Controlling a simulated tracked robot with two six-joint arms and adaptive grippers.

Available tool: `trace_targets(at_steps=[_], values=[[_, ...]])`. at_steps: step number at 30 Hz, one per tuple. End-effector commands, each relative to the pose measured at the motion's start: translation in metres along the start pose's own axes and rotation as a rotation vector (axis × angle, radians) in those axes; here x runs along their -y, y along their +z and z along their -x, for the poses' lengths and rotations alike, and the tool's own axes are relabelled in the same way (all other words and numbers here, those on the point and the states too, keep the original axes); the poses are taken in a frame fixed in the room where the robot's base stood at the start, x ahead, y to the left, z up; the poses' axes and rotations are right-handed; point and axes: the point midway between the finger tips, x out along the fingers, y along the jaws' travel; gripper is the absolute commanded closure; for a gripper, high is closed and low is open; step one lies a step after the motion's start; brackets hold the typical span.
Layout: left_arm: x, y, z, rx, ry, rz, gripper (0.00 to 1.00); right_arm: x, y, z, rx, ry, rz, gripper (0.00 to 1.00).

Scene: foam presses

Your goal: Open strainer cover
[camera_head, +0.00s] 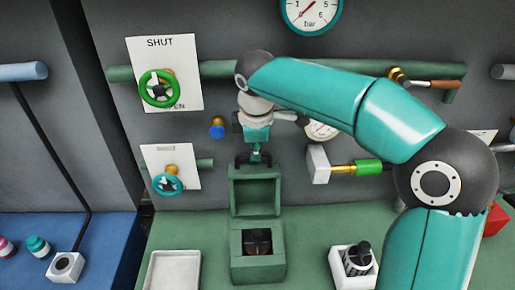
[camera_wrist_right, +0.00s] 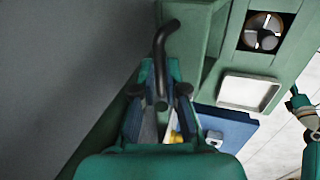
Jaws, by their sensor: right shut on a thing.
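The green strainer box (camera_head: 238,270) stands on the green bench, with its square opening showing a dark, cross-ribbed insert (camera_head: 258,241); the insert also shows in the wrist view (camera_wrist_right: 264,31). The green strainer cover (camera_head: 255,190) stands raised, roughly upright, at the back of the opening. My right gripper (camera_head: 254,157) is at the cover's top edge, shut on its dark handle, which shows as a bent black bar in the wrist view (camera_wrist_right: 165,42). A teal and white arm part at the right edge of the wrist view seems to be my left gripper (camera_wrist_right: 298,104); its jaws are unclear.
A white tray (camera_head: 152,274) lies left of the box. A white holder (camera_head: 342,259) with a dark part stands right. My right arm spans the upper right.

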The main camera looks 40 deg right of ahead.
Motion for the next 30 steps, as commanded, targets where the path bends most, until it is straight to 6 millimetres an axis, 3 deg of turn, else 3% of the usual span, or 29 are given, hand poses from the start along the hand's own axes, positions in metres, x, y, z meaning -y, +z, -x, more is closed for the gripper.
trace_targets(at_steps=[10,23,24,27,30], values=[[0.015,0.0,-0.043,0.001,0.0,0.0,0.6,0.028,0.0,0.01,0.0,0.153,0.004,1.0],[0.016,0.0,-0.045,0.0,0.0,0.0,0.6,0.032,0.001,0.018,0.002,0.189,-0.001,1.0],[0.016,0.0,-0.045,0.0,0.0,0.0,0.6,0.032,0.001,0.017,0.002,0.189,-0.001,0.81],[0.016,0.0,-0.045,0.0,0.0,0.0,0.6,0.032,0.001,0.018,0.002,0.19,-0.001,0.65],[0.016,0.0,-0.045,0.0,0.0,0.0,0.6,0.032,0.002,0.018,0.001,0.191,-0.002,0.63]])
